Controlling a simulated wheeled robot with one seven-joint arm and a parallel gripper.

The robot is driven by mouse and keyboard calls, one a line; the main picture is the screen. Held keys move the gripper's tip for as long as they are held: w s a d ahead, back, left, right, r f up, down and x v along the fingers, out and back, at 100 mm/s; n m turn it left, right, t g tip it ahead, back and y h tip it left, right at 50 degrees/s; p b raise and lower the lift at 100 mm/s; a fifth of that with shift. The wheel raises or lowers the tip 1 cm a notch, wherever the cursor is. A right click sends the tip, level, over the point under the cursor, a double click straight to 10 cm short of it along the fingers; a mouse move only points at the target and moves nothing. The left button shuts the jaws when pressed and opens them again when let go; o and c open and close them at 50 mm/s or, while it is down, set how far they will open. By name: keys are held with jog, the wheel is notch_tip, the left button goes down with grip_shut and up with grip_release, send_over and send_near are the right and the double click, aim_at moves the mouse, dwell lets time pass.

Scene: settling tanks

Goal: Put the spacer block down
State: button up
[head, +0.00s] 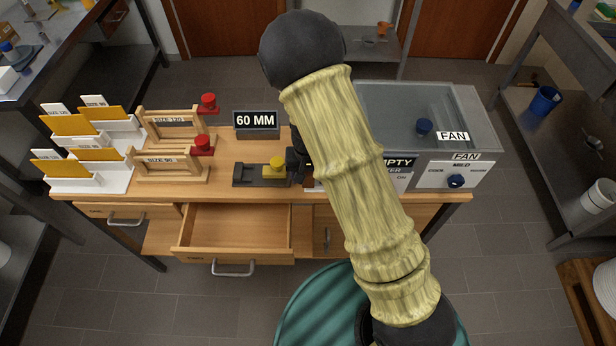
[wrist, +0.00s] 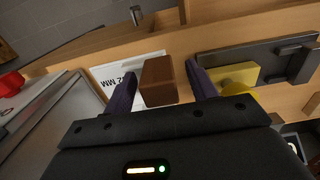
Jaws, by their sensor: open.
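The spacer block, a small brown block (wrist: 158,82), shows in the wrist view between the two dark fingers of my gripper (wrist: 160,70). The fingers are open, with a visible gap on each side of the block. A white card (wrist: 112,72) with black lettering ending in "2 MM" lies on the wooden bench top under or just behind the block. I cannot tell for sure whether the block touches it. In the head view my arm hides most of the gripper and the block.
A dark fixture (head: 248,176) with a yellow piece (head: 275,168) sits just left of the gripper. A "60 MM" sign (head: 256,122) stands behind it. Wooden racks (head: 170,165) with red knobs are further left. A grey tank (head: 400,105) is right. A front drawer (head: 235,225) is open.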

jog(key=c, duration=1.1)
jog(key=shift+c, duration=0.2)
notch_tip(320, 180, up, 10)
jog(key=shift+f, duration=0.15)
jog(key=shift+s+r, duration=0.1)
jog(key=shift+r, duration=0.1)
